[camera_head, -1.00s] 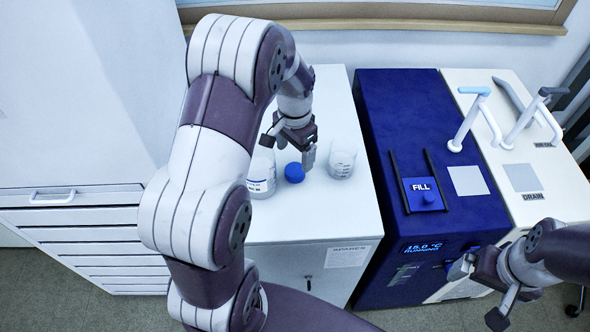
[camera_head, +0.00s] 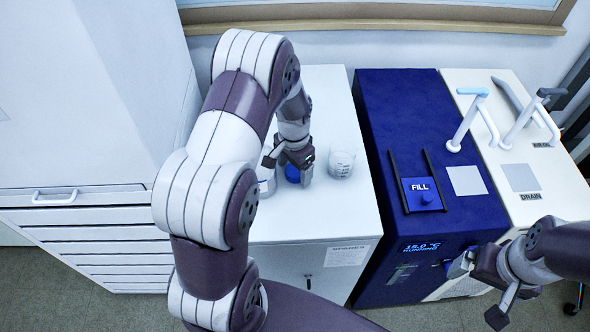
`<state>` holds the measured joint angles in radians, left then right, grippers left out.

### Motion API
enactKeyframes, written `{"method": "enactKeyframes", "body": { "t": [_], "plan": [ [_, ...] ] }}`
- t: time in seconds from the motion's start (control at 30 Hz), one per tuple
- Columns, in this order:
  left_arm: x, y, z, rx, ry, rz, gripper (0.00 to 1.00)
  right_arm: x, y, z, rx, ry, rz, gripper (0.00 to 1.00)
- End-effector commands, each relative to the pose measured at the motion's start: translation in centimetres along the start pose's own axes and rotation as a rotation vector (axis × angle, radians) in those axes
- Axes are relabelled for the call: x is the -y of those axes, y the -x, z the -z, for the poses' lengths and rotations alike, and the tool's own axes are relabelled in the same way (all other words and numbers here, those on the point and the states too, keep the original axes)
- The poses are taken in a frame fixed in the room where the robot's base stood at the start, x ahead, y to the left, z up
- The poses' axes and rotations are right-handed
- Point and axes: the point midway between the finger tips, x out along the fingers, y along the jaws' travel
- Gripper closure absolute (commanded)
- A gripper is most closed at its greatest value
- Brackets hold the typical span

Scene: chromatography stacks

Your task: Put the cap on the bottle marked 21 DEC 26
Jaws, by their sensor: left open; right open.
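The blue cap (camera_head: 292,174) lies on the white cabinet top, partly covered by my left gripper (camera_head: 290,172). My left gripper is open and low over the cap, pointing down; whether its fingers touch the cap cannot be told. A clear bottle with a white label (camera_head: 268,186) stands just left of the cap, mostly hidden behind my arm, and its label cannot be read. My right gripper (camera_head: 453,268) is open and empty in front of the blue unit.
A clear beaker (camera_head: 341,163) stands right of the cap. The white cabinet top (camera_head: 345,215) is clear at its front and back. To the right is a blue unit (camera_head: 385,110) with a FILL panel (camera_head: 421,194), then a white section with taps (camera_head: 468,120).

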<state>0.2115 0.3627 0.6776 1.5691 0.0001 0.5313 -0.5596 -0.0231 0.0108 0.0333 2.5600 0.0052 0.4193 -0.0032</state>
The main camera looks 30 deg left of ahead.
Motion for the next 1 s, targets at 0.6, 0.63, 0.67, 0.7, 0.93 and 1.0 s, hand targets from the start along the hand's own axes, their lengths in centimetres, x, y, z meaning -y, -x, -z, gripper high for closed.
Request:
{"method": "enactKeyframes", "body": {
  "t": [0.6, 0.63, 0.67, 0.7, 0.93, 1.0],
  "plan": [
    [0.0, 0.0, 0.0, 0.000, 0.000, 0.000, 0.75, 0.0, 0.0, 0.0, 0.000, 0.000, 0.000, 0.00],
    [0.0, 0.0, 0.0, 0.000, 0.000, 0.000, 0.75, 0.0, 0.0, 0.0, 0.000, 0.000, 0.000, 0.00],
    [0.0, 0.0, 0.0, 0.001, 0.000, 0.000, 0.75, 0.0, 0.0, 0.0, 0.000, 0.000, 0.000, 0.00],
    [0.0, 0.1, 0.0, 0.000, 0.000, 0.000, 0.75, 0.0, 0.0, 0.0, 0.000, 0.000, 0.000, 0.00],
    [0.0, 2.8, 0.1, -0.003, 0.000, 0.002, 0.75, 0.0, -0.3, 0.0, 0.000, 0.000, 0.000, 0.00],
    [0.1, 4.3, 0.1, -0.004, 0.000, 0.002, 0.75, 0.0, -0.5, -0.1, 0.000, 0.000, 0.000, 0.00]
  ]
}}
